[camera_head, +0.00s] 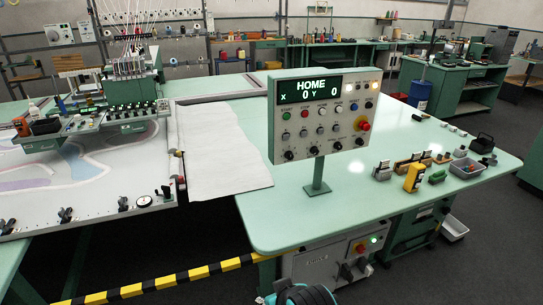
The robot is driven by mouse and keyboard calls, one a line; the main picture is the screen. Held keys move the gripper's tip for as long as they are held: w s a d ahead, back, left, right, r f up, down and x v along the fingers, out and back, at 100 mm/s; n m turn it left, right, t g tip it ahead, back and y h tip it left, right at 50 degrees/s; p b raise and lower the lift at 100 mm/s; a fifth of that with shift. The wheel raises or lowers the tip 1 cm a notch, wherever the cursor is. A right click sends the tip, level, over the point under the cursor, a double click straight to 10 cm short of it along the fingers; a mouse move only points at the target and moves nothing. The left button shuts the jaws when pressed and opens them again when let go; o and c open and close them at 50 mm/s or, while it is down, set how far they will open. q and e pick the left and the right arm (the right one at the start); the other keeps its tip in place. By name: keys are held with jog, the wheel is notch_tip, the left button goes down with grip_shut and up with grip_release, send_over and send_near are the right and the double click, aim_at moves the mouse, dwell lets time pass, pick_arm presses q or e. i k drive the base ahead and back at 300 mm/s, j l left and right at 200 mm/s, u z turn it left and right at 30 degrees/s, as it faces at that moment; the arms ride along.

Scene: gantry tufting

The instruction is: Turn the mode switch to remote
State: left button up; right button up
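A grey control panel (348,131) stands on a green post on the table. Its dark display (319,88) reads HOME, X 0, Y 0. Below are rows of small buttons and a red mushroom button (364,126). Black rotary knobs (313,150) line its bottom edge. A lower grey box (320,258) under the table's front edge carries black rotary switches (345,271), a red button and a green light. Labels are too small to read, so I cannot tell which is the mode switch or where it points.
The green table (270,225) is clear in front of the panel post. A yellow device (414,177) and small tools stand to its right. A tufting frame (95,195) lies left. A yellow-black striped bar (165,283) crosses low at left. A dark, teal-trimmed object (300,294) sits at the bottom edge.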

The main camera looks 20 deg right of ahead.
aim_at(337, 146)
jog(key=z, duration=1.35)
